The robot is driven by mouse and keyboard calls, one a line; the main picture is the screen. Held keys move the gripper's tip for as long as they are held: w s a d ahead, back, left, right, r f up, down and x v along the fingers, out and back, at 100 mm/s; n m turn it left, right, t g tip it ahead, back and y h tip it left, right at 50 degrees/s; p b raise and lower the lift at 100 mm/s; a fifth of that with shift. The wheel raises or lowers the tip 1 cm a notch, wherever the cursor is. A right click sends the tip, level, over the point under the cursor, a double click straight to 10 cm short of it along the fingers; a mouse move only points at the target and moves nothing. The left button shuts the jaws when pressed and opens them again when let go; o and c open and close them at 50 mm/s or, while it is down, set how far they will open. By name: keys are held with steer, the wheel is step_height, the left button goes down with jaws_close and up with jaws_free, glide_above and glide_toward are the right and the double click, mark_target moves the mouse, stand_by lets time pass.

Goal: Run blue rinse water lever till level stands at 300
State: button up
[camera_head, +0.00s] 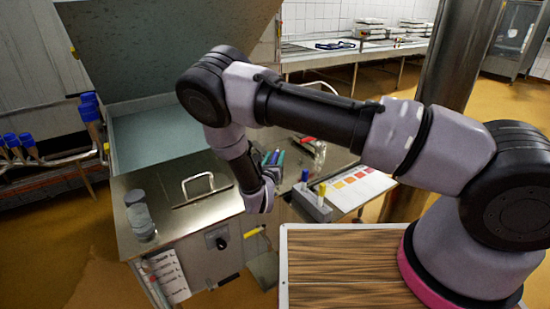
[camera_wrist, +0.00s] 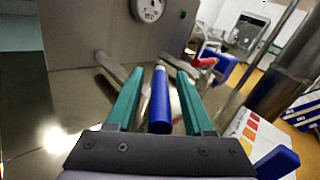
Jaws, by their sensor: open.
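My gripper (camera_wrist: 159,73) is open, with one teal finger on each side of the lever and a visible gap on both sides. In the head view my gripper (camera_head: 274,157) is above the steel worktop, right of the lidded steel box; the lever is small there, between the fingers. A grey metal piece shows behind each fingertip. I cannot make out any water level or a 300 mark.
A round dial (camera_wrist: 148,8) is on the steel wall ahead. A red handle (camera_wrist: 205,62) lies right of the fingers. A holder (camera_head: 312,204) with blue-capped and yellow-capped pieces and a colour chart (camera_head: 358,187) are nearby.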

jaws_close()
stand_by(1.4)
